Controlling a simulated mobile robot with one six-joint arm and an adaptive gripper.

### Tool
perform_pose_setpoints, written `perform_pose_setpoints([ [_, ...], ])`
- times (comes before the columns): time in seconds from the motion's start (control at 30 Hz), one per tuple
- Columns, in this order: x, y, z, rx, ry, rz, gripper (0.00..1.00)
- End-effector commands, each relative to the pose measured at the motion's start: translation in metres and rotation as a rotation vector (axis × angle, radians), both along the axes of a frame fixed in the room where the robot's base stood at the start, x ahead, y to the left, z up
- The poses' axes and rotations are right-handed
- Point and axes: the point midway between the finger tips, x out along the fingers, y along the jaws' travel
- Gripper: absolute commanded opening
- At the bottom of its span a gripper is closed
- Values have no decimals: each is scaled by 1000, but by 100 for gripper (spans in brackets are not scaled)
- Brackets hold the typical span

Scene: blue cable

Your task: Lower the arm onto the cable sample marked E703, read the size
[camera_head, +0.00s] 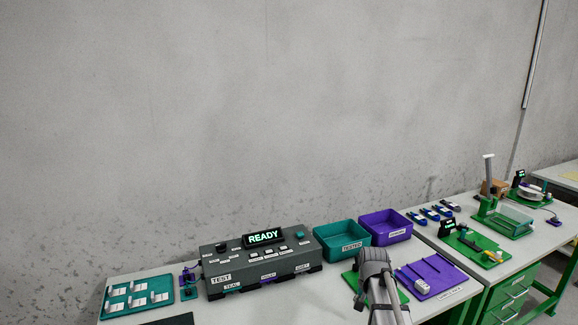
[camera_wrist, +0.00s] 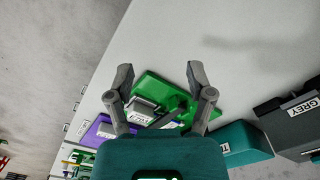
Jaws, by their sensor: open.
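Several blue cable samples (camera_head: 434,213) lie in a row at the back of the bench in the head view. Their markings are too small to read, so I cannot tell which is E703. My gripper (camera_wrist: 159,73) is open, with its two fingers apart and nothing visible held between them. In the wrist view it is over a green board (camera_wrist: 150,86), with a grey block with a white label (camera_wrist: 141,110) near the left finger. In the head view my gripper (camera_head: 374,262) hides part of the green board (camera_head: 350,279).
A purple board (camera_head: 440,268) lies right of my gripper. A teal bin (camera_head: 341,239) and purple bin (camera_head: 385,226) stand behind. A grey tester (camera_head: 215,261) with a READY display (camera_head: 264,236) is left. A green stand (camera_head: 480,243) with yellow parts is right. Bare bench shows in the wrist view.

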Motion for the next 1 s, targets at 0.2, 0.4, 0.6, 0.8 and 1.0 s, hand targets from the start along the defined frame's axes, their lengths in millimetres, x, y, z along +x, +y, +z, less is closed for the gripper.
perform_pose_setpoints([
  [0.2,-97,44,21,1,1,288,69],
  [0.4,-139,62,28,2,2,449,69],
  [0.6,-147,67,28,2,2,493,69],
  [0.8,-146,66,28,2,2,491,69],
  [1.0,-146,66,28,2,2,490,69],
])
